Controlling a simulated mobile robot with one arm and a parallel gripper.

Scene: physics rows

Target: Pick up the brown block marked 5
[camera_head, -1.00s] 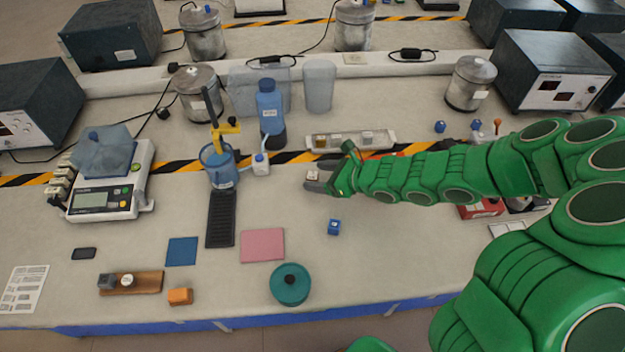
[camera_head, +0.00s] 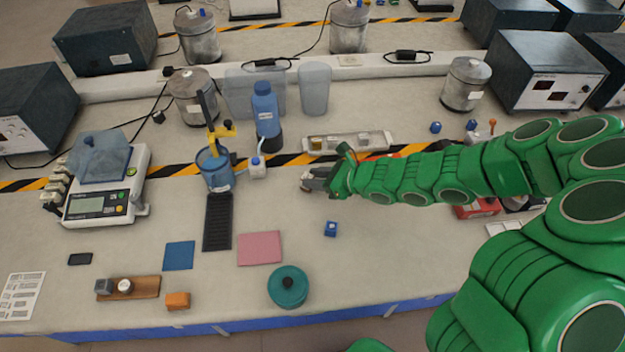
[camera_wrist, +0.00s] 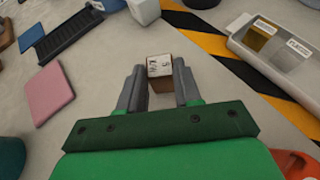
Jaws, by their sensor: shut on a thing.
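The brown block (camera_wrist: 160,68) sits between the two grey fingers of my gripper (camera_wrist: 159,84) in the wrist view. It has a pale top face with dark print that includes what looks like a 5, and its brown side shows below. The fingers are shut on its left and right sides. In the head view my gripper (camera_head: 311,182) is at the middle of the bench, and the block is mostly hidden by the fingers. I cannot tell whether the block touches the bench or is held just above it.
A long tray with small blocks (camera_head: 312,148) lies behind my gripper. The bench around the gripper is fairly clear.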

